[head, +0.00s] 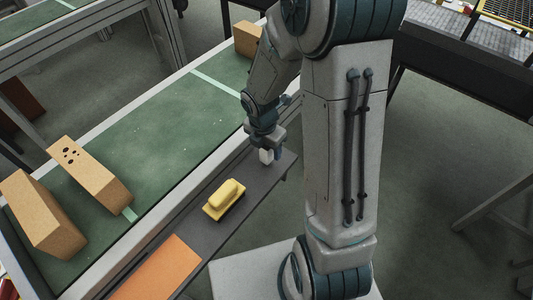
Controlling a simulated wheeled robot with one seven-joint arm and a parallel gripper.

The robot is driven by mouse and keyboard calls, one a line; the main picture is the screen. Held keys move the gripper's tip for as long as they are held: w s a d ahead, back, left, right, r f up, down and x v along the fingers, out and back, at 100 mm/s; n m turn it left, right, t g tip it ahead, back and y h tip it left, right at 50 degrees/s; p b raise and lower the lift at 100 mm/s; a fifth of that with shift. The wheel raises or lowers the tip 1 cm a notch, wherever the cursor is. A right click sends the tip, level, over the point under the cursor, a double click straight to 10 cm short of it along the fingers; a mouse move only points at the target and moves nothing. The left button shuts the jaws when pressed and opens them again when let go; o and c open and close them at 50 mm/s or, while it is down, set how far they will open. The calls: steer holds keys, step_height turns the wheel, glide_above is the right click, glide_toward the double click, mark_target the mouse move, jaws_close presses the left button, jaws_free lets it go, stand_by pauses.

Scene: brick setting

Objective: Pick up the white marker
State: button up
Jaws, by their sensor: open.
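My gripper (271,152) points down at the far end of the narrow dark ledge, with its jaws open. A small white upright piece (266,157) shows right at the fingertips. It may be the white marker, but it is too small and too closely covered by the gripper to be sure. I cannot tell whether the fingers touch it. No other white marker shows on the ledge.
On the dark ledge (192,221) lie a yellow block-like tool with a handle (225,199) and a flat orange piece (160,268). Beside it runs a green conveyor (150,135) with a holed brick (90,175), a plain brick (42,215) and another brick (247,39).

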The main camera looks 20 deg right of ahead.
steer(key=shift+f, duration=0.35)
steer(key=c, duration=1.1)
steer(key=shift+o, duration=0.2)
steer(key=shift+r, duration=0.1)
step_height(320, 180, up, 4)
steer(key=shift+w+r+p, duration=0.1)
steer(key=shift+p, duration=0.3)
steer(key=s+d+r, duration=0.2)
steer(key=d+r, duration=0.1)
steer(key=d, duration=0.2)
steer(key=s+d+r+p, duration=0.1)
steer(key=s+d+r, duration=0.2)
steer(key=d, duration=0.2)
steer(key=shift+d+r, duration=0.35)
steer(key=shift+s, duration=0.1)
steer(key=shift+o, duration=0.9)
